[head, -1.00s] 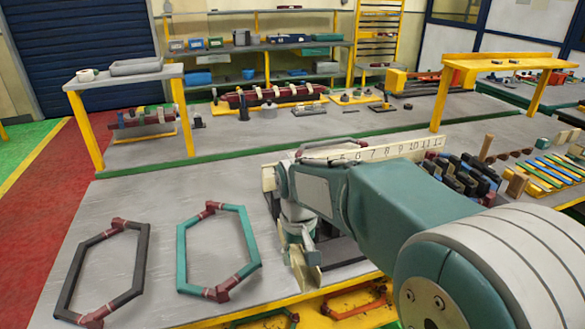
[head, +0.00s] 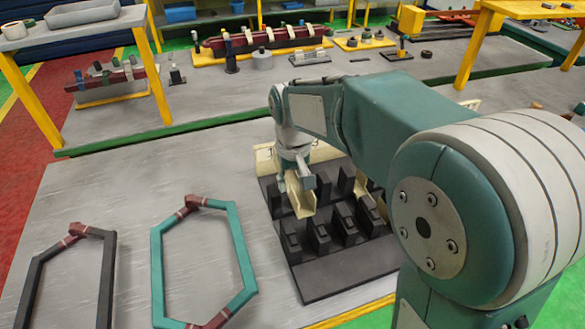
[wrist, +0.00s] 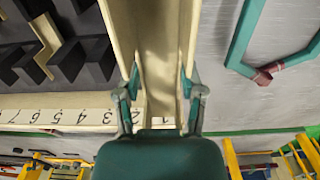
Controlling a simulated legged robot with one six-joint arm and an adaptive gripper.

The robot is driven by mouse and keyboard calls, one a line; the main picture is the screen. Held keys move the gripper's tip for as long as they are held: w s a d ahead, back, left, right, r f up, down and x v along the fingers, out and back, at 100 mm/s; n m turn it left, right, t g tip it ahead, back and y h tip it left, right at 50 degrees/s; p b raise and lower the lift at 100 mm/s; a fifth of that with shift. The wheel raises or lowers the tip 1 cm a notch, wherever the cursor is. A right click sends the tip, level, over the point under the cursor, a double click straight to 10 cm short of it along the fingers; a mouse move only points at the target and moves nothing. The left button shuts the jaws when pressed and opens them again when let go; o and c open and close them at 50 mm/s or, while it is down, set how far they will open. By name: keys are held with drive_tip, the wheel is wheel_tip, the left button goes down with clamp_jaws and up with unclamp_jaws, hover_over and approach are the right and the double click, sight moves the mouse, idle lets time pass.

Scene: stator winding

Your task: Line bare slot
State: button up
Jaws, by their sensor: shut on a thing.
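A dark stator block (head: 345,272) with rows of upright black teeth and slots between them lies on the grey bench. My gripper (head: 297,178) is shut on a cream U-shaped slot liner (head: 303,203) above the block's left part. In the wrist view the gripper (wrist: 160,92) has a finger on each side of the liner (wrist: 155,50), which runs lengthwise away from it. The liner looks apart from the teeth (wrist: 65,50), but its height is unclear. A cream liner (wrist: 45,45) shows among the teeth. The numbered strip (wrist: 60,115) runs along the block's edge; my arm hides part of the block.
A teal coil (head: 157,270) and a black coil (head: 108,270) lie flat on the bench left of the block. A back bench carries a red bar (head: 270,38) with pale bands. A yellow-legged stand (head: 150,75) is at upper left. Bare bench lies around the coils.

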sight(294, 188)
drive_tip(key=shift+d+f, duration=0.15)
drive_tip(key=shift+f, duration=1.95)
drive_tip(key=shift+s+f, duration=0.15)
drive_tip(key=shift+f, duration=4.1)
drive_tip(key=o, duration=0.9)
drive_tip(key=shift+r, duration=0.95)
drive_tip(key=shift+r, duration=3.65)
